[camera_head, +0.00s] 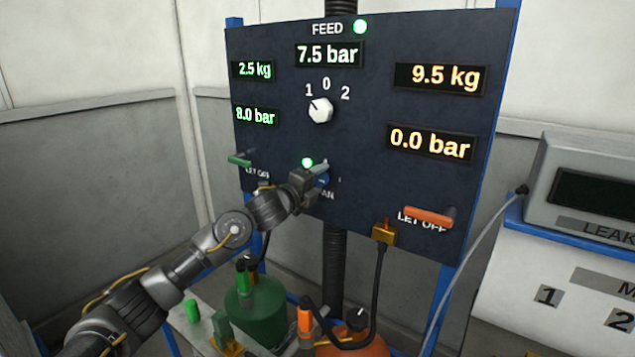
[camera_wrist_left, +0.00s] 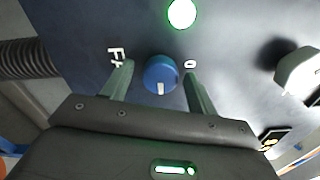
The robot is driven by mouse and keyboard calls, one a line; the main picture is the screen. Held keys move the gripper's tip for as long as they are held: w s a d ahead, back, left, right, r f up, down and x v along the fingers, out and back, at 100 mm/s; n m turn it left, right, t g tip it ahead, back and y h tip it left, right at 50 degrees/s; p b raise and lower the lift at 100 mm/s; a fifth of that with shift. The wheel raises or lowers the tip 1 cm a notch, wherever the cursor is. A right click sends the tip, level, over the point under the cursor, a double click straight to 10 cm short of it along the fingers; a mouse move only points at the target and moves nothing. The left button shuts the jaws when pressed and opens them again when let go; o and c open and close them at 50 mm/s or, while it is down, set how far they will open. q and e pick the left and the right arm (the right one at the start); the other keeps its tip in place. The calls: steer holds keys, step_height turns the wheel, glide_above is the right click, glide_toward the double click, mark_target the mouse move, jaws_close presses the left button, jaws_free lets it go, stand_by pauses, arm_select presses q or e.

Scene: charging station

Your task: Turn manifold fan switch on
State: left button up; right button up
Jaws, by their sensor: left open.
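The fan switch is a round blue knob (camera_wrist_left: 161,72) with a white mark, low in the middle of the dark panel (camera_head: 370,95). The mark points down toward the gripper body in the left wrist view. My left gripper (camera_wrist_left: 158,69) is open, its two fingers on either side of the knob; I cannot tell whether they touch it. In the head view the gripper (camera_head: 318,172) partly covers the knob (camera_head: 322,181) and the FAN label. A lamp (camera_head: 307,162) above the knob glows green; it also shows in the left wrist view (camera_wrist_left: 182,13).
A white feed selector (camera_head: 320,110) sits above the fan switch. A green tank (camera_head: 254,304) and an orange tank (camera_head: 352,345) stand below the panel, with hoses.

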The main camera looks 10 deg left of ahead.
arm_select(q)
steer(key=shift+s, duration=0.1)
steer(key=shift+s+a+f, duration=0.1)
steer(key=shift+s+a, duration=0.05)
steer(key=shift+s, duration=0.05)
steer(key=b+v, duration=0.2)
steer(key=v, duration=0.8)
arm_select(e)
steer(key=shift+w+d+f, duration=0.45)
steer(key=shift+d+f, duration=0.4)
steer(key=shift+a, duration=0.1)
steer(key=shift+s, duration=0.15)
